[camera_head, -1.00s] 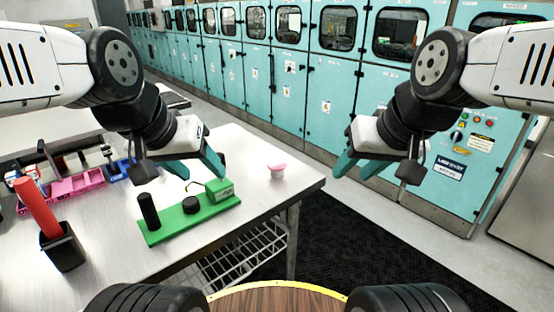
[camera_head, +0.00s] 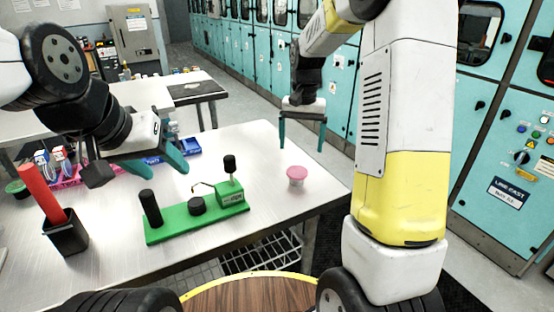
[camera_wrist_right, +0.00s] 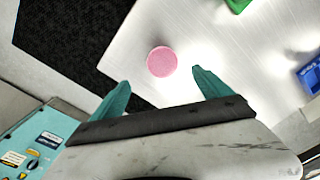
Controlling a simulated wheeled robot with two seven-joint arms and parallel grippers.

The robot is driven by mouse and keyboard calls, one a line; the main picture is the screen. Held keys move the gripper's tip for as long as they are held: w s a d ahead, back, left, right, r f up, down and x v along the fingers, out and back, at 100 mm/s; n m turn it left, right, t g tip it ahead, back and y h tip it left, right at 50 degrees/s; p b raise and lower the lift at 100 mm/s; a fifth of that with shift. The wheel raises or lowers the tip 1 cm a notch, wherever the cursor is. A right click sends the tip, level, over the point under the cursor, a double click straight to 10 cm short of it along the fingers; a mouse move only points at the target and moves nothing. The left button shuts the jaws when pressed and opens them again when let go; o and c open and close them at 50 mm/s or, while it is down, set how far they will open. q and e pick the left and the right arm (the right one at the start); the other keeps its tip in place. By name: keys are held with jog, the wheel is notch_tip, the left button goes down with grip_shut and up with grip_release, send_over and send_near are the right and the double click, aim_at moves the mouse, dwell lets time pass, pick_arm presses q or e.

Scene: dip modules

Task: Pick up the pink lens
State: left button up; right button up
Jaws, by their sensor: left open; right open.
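The pink lens (camera_head: 297,176) is a small round piece with a pink top and a paler base. It stands on the metal table near its right edge, to the right of the green module board. In the right wrist view the lens (camera_wrist_right: 161,61) shows as a pink disc ahead of the fingers. My right gripper (camera_head: 302,148) is open, fingers pointing down, above and behind the lens, apart from it. Its teal fingers also show in the right wrist view (camera_wrist_right: 158,92), with nothing between them. My left gripper (camera_head: 167,172) is open and empty over the table's left half.
The green board (camera_head: 197,213) with black cylinders lies left of the lens. A black holder (camera_head: 66,238) with a red stick stands at the left. Blue and pink trays lie behind. The table's right edge is close to the lens.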

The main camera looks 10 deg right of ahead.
aim_at(297, 171)
jog(key=shift+w+a+f, duration=0.15)
jog(key=shift+w+f, duration=0.3)
jog(key=shift+f, duration=0.05)
jog(key=shift+w+f, duration=0.1)
jog(key=shift+f, duration=0.25)
jog(key=f, duration=0.7)
jog(key=shift+s+a, duration=0.15)
jog(key=shift+s, duration=0.2)
jog(key=c, duration=1.4)
